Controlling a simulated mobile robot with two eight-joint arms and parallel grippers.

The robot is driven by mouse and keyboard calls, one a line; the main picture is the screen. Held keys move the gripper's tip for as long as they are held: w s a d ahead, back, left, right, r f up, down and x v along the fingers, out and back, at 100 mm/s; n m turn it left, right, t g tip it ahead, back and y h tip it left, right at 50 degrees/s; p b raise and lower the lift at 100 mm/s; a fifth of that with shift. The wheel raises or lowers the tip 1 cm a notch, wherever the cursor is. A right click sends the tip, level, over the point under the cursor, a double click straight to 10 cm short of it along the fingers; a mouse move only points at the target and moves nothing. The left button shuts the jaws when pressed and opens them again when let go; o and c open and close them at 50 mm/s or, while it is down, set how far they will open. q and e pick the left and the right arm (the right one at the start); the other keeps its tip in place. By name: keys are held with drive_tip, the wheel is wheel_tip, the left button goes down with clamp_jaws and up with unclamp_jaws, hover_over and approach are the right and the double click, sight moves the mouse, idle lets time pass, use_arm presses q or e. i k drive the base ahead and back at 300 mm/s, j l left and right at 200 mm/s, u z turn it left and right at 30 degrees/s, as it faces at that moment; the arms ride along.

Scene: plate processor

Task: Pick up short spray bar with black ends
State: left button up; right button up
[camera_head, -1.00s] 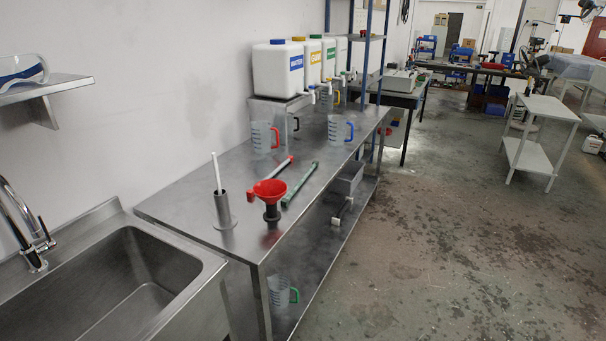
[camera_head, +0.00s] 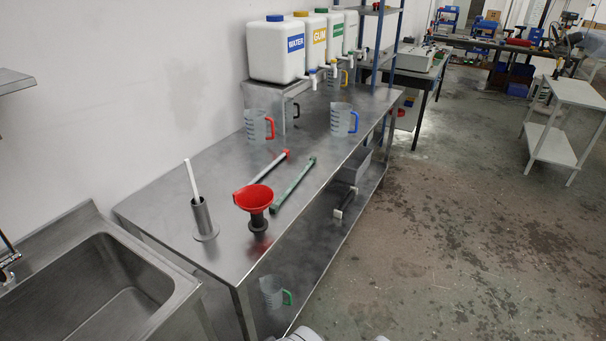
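No bar can be surely told as the short spray bar with black ends. On the steel table lie a pale bar with red ends (camera_head: 268,168) and a green bar (camera_head: 292,187) beside it, its ends looking dark green. Neither of my grippers is in view; only pale rounded parts, likely mine, show at the bottom edge.
The steel table (camera_head: 165,200) also holds a red funnel (camera_head: 254,198), a steel holder with a white rod (camera_head: 203,219), and jugs with red (camera_head: 257,126) and blue (camera_head: 342,121) handles. A grey box (camera_head: 353,165) sits on the lower shelf.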

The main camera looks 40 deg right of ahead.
sight(274, 208)
drive_tip(key=i+l, duration=0.1)
drive_tip(key=l, duration=0.4)
drive_tip(key=i+l, duration=0.15)
drive_tip(key=l, duration=0.3)
drive_tip(key=i+l, duration=0.1)
drive_tip(key=l, duration=0.4)
drive_tip(key=i+l, duration=0.15)
drive_tip(key=l, duration=0.35)
drive_tip(key=i+l, duration=0.1)
drive_tip(key=l, duration=0.4)
drive_tip(key=i+l, duration=0.15)
drive_tip(key=l, duration=0.3)
drive_tip(key=i+l, duration=0.1)
drive_tip(key=l, duration=0.4)
drive_tip(key=i+l, duration=0.15)
drive_tip(key=l, duration=0.35)
